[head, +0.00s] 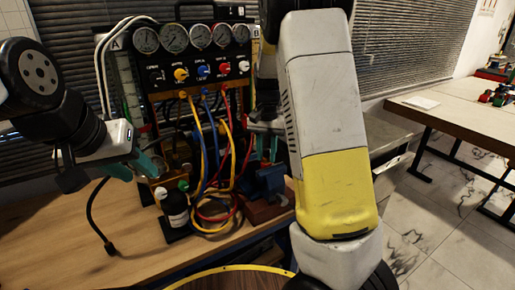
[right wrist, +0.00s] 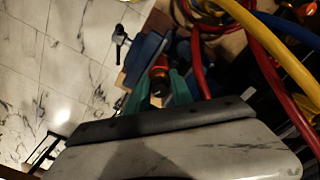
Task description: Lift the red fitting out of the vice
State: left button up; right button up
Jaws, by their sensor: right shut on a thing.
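The red fitting (right wrist: 159,74) shows in the right wrist view, between the teal fingers of my right gripper (right wrist: 159,88), which is shut on it. The blue vice (right wrist: 143,52) is just beyond the fitting; I cannot tell whether the fitting still touches its jaws. In the head view the vice (head: 270,181) stands at the right of the bench, below my right gripper (head: 265,147), and my right arm hides part of this area.
A gauge panel (head: 200,75) with several dials and knobs stands at the back. Red, blue and yellow hoses (head: 228,150) hang from it, close to my right gripper. The wooden bench (head: 60,225) is mostly clear at left.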

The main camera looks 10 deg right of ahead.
grip_shut()
jog(key=shift+w+a+r, duration=0.15)
jog(key=shift+w, duration=0.3)
dwell(0.5)
jog(key=shift+r, duration=4.3)
